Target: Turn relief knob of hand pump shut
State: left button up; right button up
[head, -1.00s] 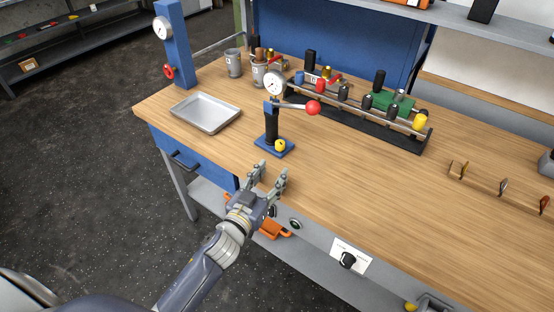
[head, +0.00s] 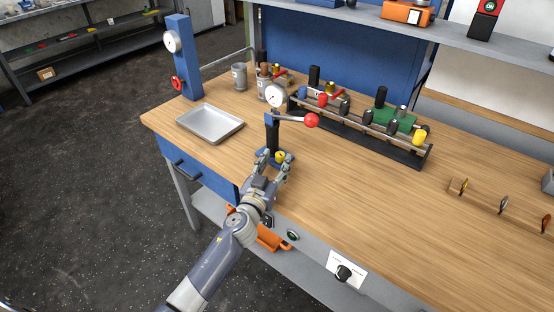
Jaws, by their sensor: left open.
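The hand pump (head: 272,138) stands upright on the wooden bench, with a blue base, a dark cylinder, a round white gauge (head: 276,96) on top and a lever ending in a red ball (head: 312,120). Its yellow relief knob (head: 280,156) sits low at the front of the base. My left gripper (head: 274,162) is open, with its fingertips at the front of the pump base, around or just in front of the knob. I cannot tell whether they touch it. The fingers hide part of the base. My right gripper is not in view.
A metal tray (head: 210,123) lies left of the pump. A rack (head: 360,130) with several coloured fittings stands behind and right. A blue post (head: 183,60) with a gauge and red valve rises at the back left. The bench's right front is clear apart from a strip with hooks (head: 500,203).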

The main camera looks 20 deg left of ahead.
pick_arm(q)
jog(key=shift+w, duration=0.85)
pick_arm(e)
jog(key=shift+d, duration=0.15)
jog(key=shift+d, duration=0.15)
pick_arm(q)
grip_shut()
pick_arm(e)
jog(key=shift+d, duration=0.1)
